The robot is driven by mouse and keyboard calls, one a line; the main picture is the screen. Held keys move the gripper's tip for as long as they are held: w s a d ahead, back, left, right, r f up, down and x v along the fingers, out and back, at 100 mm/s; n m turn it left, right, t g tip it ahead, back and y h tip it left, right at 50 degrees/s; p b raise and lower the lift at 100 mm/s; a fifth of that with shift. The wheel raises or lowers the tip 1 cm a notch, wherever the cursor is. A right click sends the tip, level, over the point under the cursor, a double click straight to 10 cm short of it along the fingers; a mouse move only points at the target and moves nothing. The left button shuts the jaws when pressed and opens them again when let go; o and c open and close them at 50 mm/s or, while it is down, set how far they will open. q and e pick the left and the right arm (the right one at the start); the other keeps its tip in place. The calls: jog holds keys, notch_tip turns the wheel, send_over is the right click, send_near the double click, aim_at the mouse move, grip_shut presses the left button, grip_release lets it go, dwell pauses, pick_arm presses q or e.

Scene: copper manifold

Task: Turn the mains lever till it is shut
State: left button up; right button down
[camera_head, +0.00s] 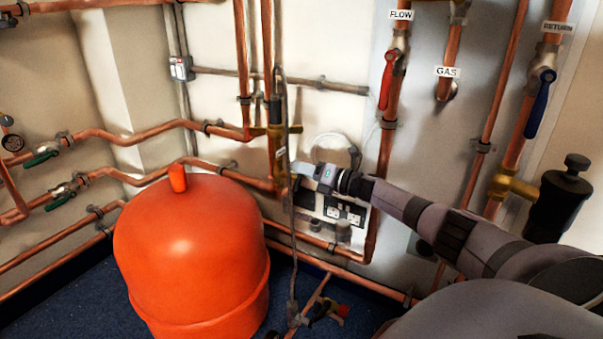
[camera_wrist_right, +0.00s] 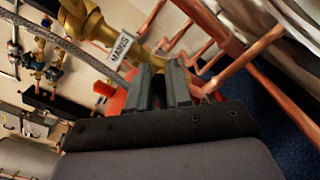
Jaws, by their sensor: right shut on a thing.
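The mains valve is a brass body (camera_head: 277,148) on a vertical copper pipe behind the orange vessel. In the right wrist view its brass body (camera_wrist_right: 88,18) carries a white MAINS tag (camera_wrist_right: 121,46). My right gripper (camera_head: 298,172) reaches in from the right, just below and right of the brass body. In the wrist view its two grey fingers (camera_wrist_right: 162,82) point at the valve, closed on the mains lever, which is mostly hidden between them. I cannot tell the lever's exact angle. My left gripper is not in view.
The orange vessel (camera_head: 195,255) stands close, left of my right gripper. A socket panel (camera_head: 345,212) lies just behind it. A red lever (camera_head: 386,82) marked FLOW and a blue lever (camera_head: 540,103) under RETURN hang upper right. Green-handled valves (camera_head: 42,157) sit left.

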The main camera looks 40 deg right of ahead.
jog(key=m, duration=0.3)
jog(key=f+m, duration=0.1)
jog(key=shift+w+d+m, duration=0.1)
jog(key=shift+d+m, duration=0.2)
jog(key=shift+m, duration=0.1)
jog(key=shift+d+f+m, duration=0.1)
jog(key=shift+f+m, duration=0.15)
jog(key=shift+m, duration=1)
jog(key=shift+f+m, duration=0.25)
jog(key=shift+m, duration=1)
jog(key=c, duration=1.1)
grip_release()
